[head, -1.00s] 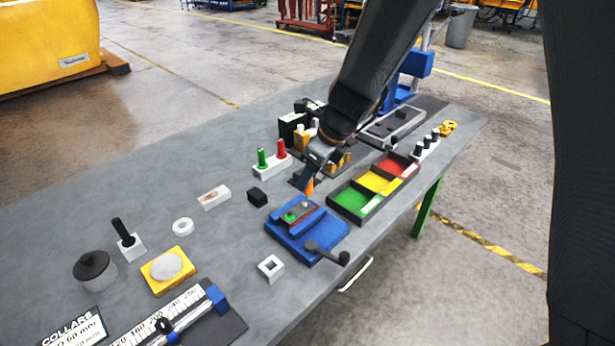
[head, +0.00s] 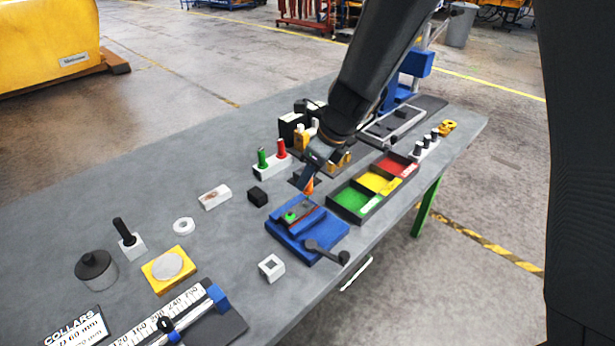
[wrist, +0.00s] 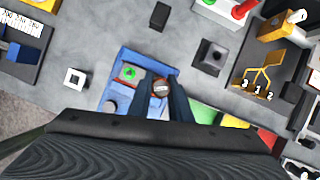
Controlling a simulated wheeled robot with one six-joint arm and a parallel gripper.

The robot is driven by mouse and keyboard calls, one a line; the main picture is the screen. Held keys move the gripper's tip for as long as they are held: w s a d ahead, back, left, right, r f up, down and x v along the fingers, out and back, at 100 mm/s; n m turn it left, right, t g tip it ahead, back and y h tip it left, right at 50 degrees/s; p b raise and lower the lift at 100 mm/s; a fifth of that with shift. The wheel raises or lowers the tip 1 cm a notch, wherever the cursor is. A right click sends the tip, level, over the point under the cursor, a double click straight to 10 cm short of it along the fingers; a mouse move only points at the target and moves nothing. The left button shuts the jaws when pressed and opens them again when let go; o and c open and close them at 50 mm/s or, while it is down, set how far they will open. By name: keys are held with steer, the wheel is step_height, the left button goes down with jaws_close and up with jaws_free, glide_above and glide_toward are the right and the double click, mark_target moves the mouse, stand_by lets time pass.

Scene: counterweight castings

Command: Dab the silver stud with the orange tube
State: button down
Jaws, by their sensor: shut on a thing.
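My gripper (head: 311,176) is shut on the orange tube (head: 309,187), which points down over the blue vise (head: 325,246). In the wrist view the tube (wrist: 160,88) shows end-on between the two dark fingers, over the vise (wrist: 123,88). A green round piece (head: 290,216) sits in the vise, left of the tube tip; it also shows in the wrist view (wrist: 129,72). The silver stud cannot be made out clearly now; the tube tip is close above that part of the vise. I cannot tell whether the tip touches it.
A tray with green (head: 350,199), yellow and red compartments stands right of the vise. A black block (head: 257,196) and a white holder with green and red pegs (head: 272,166) stand behind left. A white square ring (head: 271,268) lies at front left.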

steer(key=shift+f+b, duration=0.55)
steer(key=shift+f, duration=0.25)
stand_by(0.7)
steer(key=shift+s+f, duration=0.1)
steer(key=shift+f, duration=0.05)
stand_by(1.5)
steer(key=shift+p, duration=0.35)
steer(key=shift+r+p, duration=1.6)
steer(key=shift+r, duration=1.5)
